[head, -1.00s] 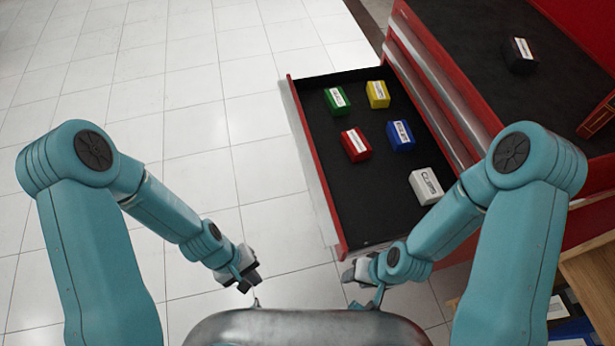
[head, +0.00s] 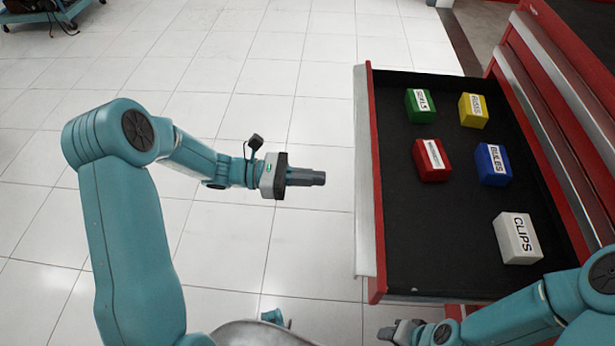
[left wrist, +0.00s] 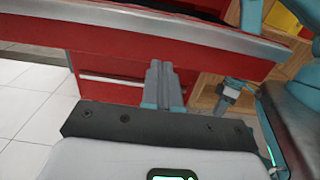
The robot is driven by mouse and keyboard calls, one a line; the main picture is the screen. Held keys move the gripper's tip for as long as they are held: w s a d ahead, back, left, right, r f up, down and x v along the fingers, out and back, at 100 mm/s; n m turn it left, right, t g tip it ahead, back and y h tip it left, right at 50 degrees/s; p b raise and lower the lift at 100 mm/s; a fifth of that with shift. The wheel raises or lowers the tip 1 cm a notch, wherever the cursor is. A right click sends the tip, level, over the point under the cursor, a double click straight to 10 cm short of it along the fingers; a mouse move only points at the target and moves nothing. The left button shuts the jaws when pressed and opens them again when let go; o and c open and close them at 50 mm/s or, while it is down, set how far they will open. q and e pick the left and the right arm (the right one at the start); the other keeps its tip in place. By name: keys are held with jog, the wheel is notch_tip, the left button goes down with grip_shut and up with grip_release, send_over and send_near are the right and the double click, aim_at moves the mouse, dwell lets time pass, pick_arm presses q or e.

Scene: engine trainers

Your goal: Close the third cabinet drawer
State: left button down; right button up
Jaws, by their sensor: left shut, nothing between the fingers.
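The red cabinet drawer (head: 400,240) stands pulled out, with a black lined floor and a pale front edge on its left side. Its front also shows in the left wrist view (left wrist: 150,38). My left gripper (head: 318,178) is shut and empty. It points at the drawer front from the left, with a small gap between. My right gripper (head: 392,332) is low in the head view, below the drawer's near corner; its jaws are too small to read. Which drawer in the stack this is cannot be told for sure.
In the drawer lie a green box (head: 419,105), a yellow box (head: 473,110), a red box (head: 431,160), a blue box (head: 493,164) and a white box (head: 517,238). The tiled floor (head: 300,250) left of the drawer is clear. A teal cart (head: 45,15) stands far left.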

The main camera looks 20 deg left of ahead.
pick_arm(q)
jog(key=b+x, duration=0.1)
jog(key=x, duration=0.7)
jog(key=shift+d, duration=0.4)
pick_arm(e)
jog(key=shift+s+a+f, duration=0.15)
jog(key=shift+f, duration=0.65)
pick_arm(q)
jog(key=shift+w+f, duration=0.1)
jog(key=shift+w, duration=0.05)
